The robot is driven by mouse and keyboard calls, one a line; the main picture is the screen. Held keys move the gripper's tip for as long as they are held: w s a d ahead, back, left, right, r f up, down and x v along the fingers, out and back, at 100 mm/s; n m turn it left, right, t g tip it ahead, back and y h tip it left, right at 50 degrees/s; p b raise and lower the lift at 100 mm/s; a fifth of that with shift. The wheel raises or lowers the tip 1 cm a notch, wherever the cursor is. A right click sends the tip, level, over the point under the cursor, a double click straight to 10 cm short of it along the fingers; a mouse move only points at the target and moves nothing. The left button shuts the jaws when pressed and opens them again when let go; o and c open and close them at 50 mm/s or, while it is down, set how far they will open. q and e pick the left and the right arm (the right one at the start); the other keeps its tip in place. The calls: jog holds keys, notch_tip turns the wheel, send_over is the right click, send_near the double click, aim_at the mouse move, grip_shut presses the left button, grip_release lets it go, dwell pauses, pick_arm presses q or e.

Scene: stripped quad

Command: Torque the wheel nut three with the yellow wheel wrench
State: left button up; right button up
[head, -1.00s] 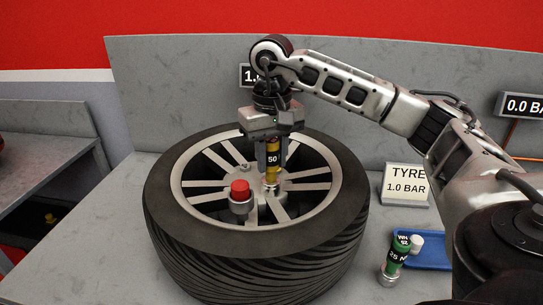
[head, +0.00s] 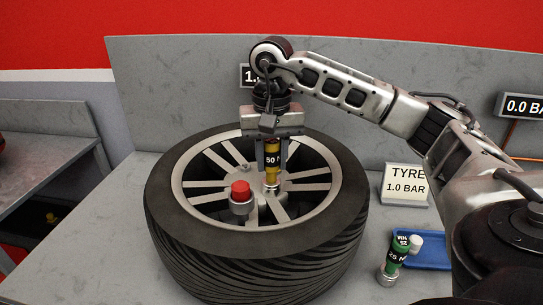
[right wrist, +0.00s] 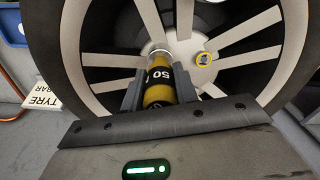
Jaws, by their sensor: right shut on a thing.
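The wheel (head: 335,240) lies flat on the grey bench, a black tyre around a silver spoked rim. My right gripper (head: 271,158) is shut on the yellow wheel wrench (head: 271,174), marked 50 N. The wrench stands upright with its lower end at the rim near the hub; the nut under it is hidden. The wrench also shows in the right wrist view (right wrist: 160,94) between my fingers. A red-capped part (head: 240,193) stands on the rim left of the wrench. My left gripper is out of view.
A grey panel (head: 190,85) closes off the back.

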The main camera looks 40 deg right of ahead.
aim_at(271, 142)
jog(key=shift+r, duration=0.15)
dwell(0.5)
jog(key=shift+r+p, duration=1.75)
jog(key=shift+r, duration=0.25)
jog(key=shift+r+p, duration=0.8)
jog(key=shift+r, duration=1.15)
